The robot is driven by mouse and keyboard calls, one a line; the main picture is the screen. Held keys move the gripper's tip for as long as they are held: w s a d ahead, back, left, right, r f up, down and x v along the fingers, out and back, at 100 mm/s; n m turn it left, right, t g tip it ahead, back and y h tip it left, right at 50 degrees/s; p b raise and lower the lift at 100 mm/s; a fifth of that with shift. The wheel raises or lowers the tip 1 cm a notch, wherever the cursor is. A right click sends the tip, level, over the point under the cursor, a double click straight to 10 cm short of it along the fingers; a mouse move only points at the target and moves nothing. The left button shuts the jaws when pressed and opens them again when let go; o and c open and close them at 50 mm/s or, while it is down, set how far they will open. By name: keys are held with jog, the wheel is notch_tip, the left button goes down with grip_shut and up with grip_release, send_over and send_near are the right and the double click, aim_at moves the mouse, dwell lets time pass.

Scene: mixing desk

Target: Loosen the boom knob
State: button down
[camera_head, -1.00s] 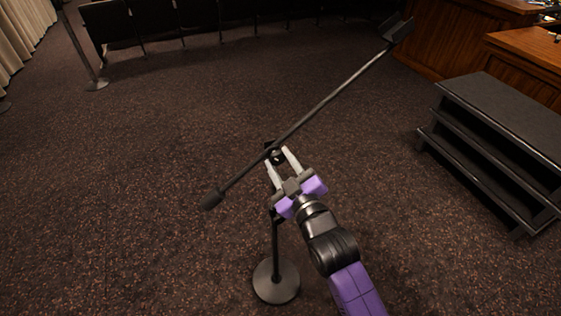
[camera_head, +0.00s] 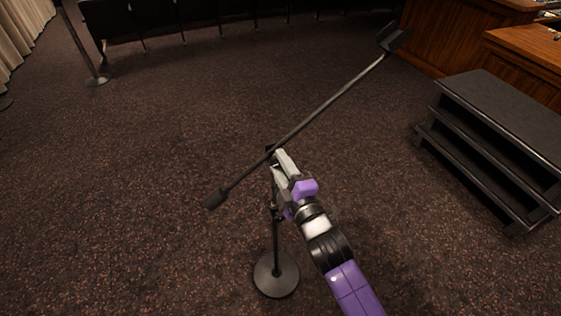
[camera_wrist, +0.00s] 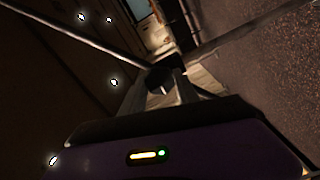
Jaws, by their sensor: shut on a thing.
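A black microphone stand (camera_head: 276,240) stands upright on a round base (camera_head: 276,275). Its boom (camera_head: 325,106) slants from a dark counterweight (camera_head: 214,199) at lower left to a clip (camera_head: 393,37) at upper right. My gripper (camera_head: 279,160) is at the joint where boom and pole meet. Its pale fingers are shut on the boom knob (camera_wrist: 159,80), which shows as a dark round shape between the fingertips in the wrist view. In the head view the fingers hide the knob.
Black steps (camera_head: 490,140) stand at the right, beside a wooden desk (camera_head: 530,60). A row of dark seats (camera_head: 150,22) is at the back. A post with a round foot (camera_head: 96,79) is at upper left. The carpet around the stand is clear.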

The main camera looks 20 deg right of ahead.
dwell(0.4)
jog(key=c, duration=0.9)
grip_release()
jog(key=shift+s, duration=0.1)
jog(key=shift+s+f, duration=0.15)
jog(key=shift+s, duration=0.15)
jog(key=s+b, duration=0.2)
jog(key=s, duration=0.5)
